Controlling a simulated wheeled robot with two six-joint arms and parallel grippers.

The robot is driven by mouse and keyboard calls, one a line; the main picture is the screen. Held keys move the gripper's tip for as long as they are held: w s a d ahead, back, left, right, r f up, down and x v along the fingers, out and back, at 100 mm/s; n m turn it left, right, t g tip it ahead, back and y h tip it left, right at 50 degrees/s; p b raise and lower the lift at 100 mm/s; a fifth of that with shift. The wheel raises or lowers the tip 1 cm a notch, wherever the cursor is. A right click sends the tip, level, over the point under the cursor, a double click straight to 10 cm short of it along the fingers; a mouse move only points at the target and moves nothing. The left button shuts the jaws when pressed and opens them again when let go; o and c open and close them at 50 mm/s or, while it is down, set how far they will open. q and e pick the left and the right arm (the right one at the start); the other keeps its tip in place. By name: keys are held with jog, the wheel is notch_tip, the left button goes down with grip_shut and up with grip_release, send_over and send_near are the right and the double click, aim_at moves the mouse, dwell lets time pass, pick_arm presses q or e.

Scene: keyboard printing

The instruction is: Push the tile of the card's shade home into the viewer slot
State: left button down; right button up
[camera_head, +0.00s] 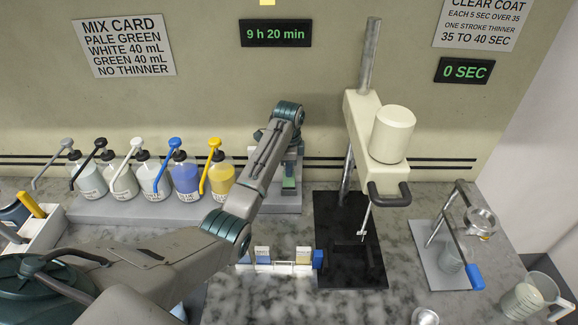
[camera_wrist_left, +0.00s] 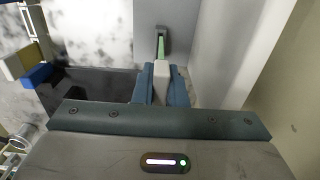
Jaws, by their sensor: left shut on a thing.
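My left gripper (camera_head: 289,172) is at the back middle of the bench, its jaws partly hidden by its own arm. In the left wrist view its blue fingers (camera_wrist_left: 160,88) are shut on a pale grip piece (camera_wrist_left: 162,72). A narrow green strip, seemingly the tile's coloured part (camera_wrist_left: 160,47), runs from it into a dark slot (camera_wrist_left: 165,33) in a grey housing; I cannot tell how deep it sits. The mix card (camera_head: 124,46) on the wall reads pale green. A rack (camera_head: 270,268) of other tiles stands at the front middle. My right gripper is not in view.
Several pump bottles (camera_head: 152,178) stand on a grey tray at the left. A pale mixer-like stand (camera_head: 366,130) on a black base (camera_head: 338,215) is right of the gripper. A stand with a blue handle (camera_head: 475,276) and cups are farther right. The front marble is partly clear.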

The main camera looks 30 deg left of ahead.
pick_arm(q)
jog(key=shift+f, duration=0.4)
dwell(0.5)
jog(key=shift+f, duration=0.2)
dwell(0.5)
jog(key=shift+f, duration=0.3)
jog(key=shift+f+b, duration=0.5)
jog(key=shift+f, duration=0.2)
jog(key=shift+r, duration=0.1)
jog(key=shift+p, duration=0.45)
jog(key=shift+s+f, duration=0.1)
jog(key=shift+f, duration=0.1)
dwell(0.4)
